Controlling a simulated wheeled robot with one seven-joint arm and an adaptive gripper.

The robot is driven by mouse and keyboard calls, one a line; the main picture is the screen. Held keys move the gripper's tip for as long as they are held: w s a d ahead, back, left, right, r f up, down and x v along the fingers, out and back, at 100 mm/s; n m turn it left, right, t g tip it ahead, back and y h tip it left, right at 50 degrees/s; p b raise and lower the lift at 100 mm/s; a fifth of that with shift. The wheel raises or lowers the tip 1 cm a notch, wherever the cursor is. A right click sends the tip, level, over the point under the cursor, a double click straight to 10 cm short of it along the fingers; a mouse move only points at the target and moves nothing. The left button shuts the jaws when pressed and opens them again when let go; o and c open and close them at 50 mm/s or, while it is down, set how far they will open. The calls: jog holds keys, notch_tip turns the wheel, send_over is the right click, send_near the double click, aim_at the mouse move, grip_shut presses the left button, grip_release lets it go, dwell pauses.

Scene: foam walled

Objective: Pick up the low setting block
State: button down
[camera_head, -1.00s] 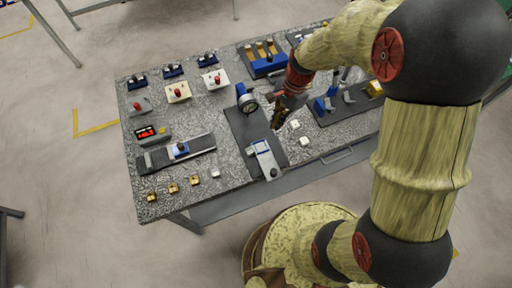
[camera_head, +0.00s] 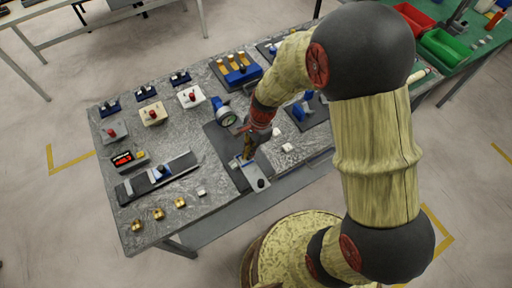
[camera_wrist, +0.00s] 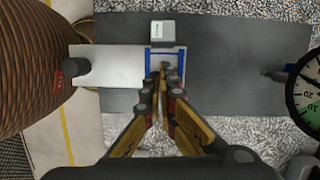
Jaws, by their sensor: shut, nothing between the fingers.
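My gripper (camera_head: 247,158) is shut and empty, pointing down over the grey fixture on the dark mat. In the wrist view its fingertips (camera_wrist: 161,70) meet over the fixture's blue frame (camera_wrist: 182,62). A pale grey block (camera_wrist: 162,32) with a small label sits just beyond that frame; the label is too small to read. In the head view two small whitish blocks (camera_head: 288,147) (camera_head: 277,132) lie right of the gripper. Another pale block (camera_head: 202,193) lies near the front edge. I cannot tell which is the low setting block.
A round dial gauge (camera_head: 227,117) stands behind the gripper and at the right of the wrist view (camera_wrist: 307,88). A slide rail with a blue carriage (camera_head: 157,175), a red display (camera_head: 123,159) and several brass pieces (camera_head: 159,213) occupy the left side of the worktop.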

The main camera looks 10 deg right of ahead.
aim_at(234, 165)
jog(key=shift+s+a, duration=0.15)
jog(key=shift+a, duration=0.4)
jog(key=shift+s+a+p, duration=0.25)
jog(key=shift+a+p, duration=0.35)
jog(key=shift+a, duration=0.2)
jog(key=shift+d, duration=0.2)
